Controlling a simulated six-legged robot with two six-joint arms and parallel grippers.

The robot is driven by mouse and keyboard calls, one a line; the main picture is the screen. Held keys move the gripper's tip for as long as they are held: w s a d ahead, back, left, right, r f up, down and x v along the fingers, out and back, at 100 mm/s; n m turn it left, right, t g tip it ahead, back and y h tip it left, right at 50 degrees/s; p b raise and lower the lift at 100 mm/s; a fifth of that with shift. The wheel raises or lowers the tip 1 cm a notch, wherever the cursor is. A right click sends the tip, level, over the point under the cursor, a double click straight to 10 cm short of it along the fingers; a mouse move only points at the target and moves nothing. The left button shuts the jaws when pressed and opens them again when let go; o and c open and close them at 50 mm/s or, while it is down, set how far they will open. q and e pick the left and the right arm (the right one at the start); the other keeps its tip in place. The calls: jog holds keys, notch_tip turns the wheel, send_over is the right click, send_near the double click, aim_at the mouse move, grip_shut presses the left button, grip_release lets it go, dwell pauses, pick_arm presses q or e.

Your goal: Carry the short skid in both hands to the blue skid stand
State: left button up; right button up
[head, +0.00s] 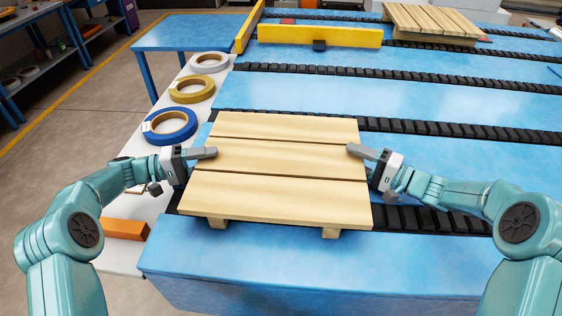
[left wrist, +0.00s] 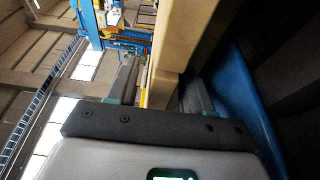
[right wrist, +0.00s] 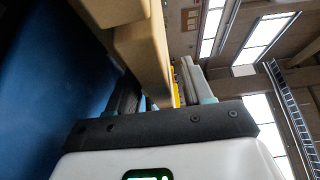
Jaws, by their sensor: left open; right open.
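The short skid (head: 270,155), pale wood with three deck boards on runners, rests on the blue conveyor bed in front of me. My left gripper (head: 205,154) is open at its left edge, one finger over the deck. My right gripper (head: 361,152) is open at its right edge in the same way. In the left wrist view the skid's wood (left wrist: 182,40) stands between the two open fingers. The right wrist view shows the skid (right wrist: 142,50) between the fingers too. The lower fingers are hidden in the head view. A blue table-like stand (head: 190,32) is at the back left.
A white side table holds blue (head: 170,126), yellow (head: 191,90) and grey (head: 209,62) rings, and an orange block (head: 125,229). A yellow barrier (head: 320,36) crosses the far conveyor. Another wooden skid (head: 432,20) lies at the back right. Black roller strips run across the bed.

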pick_arm(q)
grip_shut()
pick_arm(e)
grip_shut()
dwell(1.2)
